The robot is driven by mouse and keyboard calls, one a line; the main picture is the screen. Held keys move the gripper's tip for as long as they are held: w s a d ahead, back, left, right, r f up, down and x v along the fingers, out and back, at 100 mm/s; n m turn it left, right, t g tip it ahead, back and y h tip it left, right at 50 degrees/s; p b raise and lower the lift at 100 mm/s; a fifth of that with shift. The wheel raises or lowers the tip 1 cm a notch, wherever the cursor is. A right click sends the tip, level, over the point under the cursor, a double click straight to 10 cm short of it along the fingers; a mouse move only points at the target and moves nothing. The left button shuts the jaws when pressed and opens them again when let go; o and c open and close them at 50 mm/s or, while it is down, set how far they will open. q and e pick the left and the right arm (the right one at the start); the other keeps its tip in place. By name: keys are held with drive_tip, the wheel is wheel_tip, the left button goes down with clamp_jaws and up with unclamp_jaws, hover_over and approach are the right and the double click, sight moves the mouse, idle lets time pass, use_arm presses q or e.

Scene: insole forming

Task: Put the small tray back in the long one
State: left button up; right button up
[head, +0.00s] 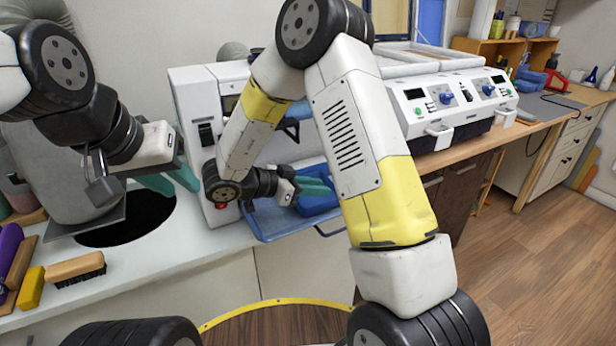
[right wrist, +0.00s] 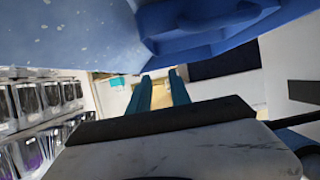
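The long tray (head: 272,226) is light blue and juts from the front of the white machine in the head view; my right arm hides part of it. A darker blue piece, seemingly the small tray (head: 318,206), shows at the long tray, just below the fingers of my right gripper (head: 315,187). I cannot tell whether it is fully seated. In the right wrist view a speckled blue surface (right wrist: 70,30) and a darker blue handle-like part (right wrist: 205,35) fill the top. The right fingers (right wrist: 161,95) are apart with nothing visible between them. My left gripper (head: 172,181) is open and empty.
A round dark opening (head: 128,220) lies in the counter below my left gripper. A brush (head: 76,268) and a yellow block (head: 31,288) lie at the left front. A white control panel (head: 455,98) with knobs stands to the right.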

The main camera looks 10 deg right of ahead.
drive_tip(key=shift+r, duration=0.25)
drive_tip(key=v, duration=1.2)
drive_tip(key=shift+r, duration=0.3)
idle(0.4)
